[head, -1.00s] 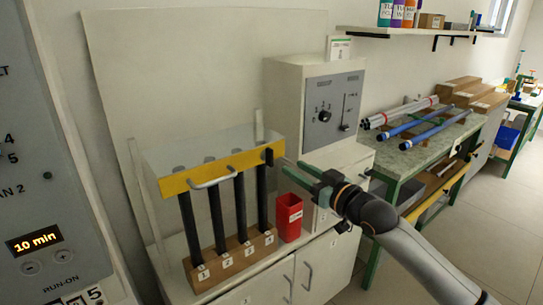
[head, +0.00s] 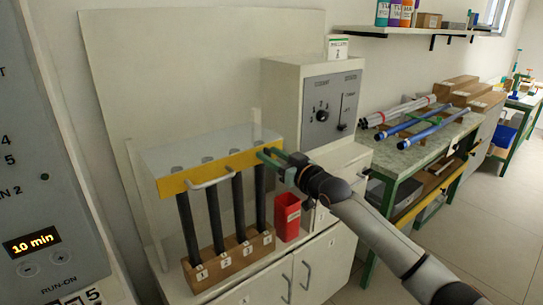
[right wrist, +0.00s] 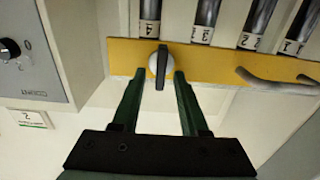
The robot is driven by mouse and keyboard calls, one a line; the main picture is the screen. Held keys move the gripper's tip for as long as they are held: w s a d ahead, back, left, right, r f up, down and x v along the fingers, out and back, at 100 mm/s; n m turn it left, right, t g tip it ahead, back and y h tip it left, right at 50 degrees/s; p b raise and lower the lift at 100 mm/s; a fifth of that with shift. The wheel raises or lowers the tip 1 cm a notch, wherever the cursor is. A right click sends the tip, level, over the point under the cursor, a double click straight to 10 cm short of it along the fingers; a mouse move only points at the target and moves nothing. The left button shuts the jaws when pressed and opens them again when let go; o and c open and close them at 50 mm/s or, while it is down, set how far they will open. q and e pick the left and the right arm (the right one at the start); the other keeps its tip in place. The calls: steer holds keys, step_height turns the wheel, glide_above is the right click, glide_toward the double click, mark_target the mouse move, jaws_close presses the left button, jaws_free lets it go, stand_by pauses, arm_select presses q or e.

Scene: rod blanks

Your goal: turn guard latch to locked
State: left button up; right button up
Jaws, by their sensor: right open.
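The guard latch (right wrist: 161,65) is a dark bar handle on a round white base at the end of the yellow guard bar (right wrist: 215,62). In the right wrist view its handle stands crosswise to the yellow bar. My right gripper (right wrist: 159,75) is open, with one green finger on each side of the handle and a gap visible on both sides. In the head view my right gripper (head: 267,155) is at the right end of the yellow bar (head: 215,172) and hides the latch. My left gripper is not in view.
A red bin (head: 287,217) stands close below my right gripper. A grey control panel (head: 332,108) is behind it. A bench with blue tubes (head: 430,130) is to the right.

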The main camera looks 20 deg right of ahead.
steer(key=c, duration=0.7)
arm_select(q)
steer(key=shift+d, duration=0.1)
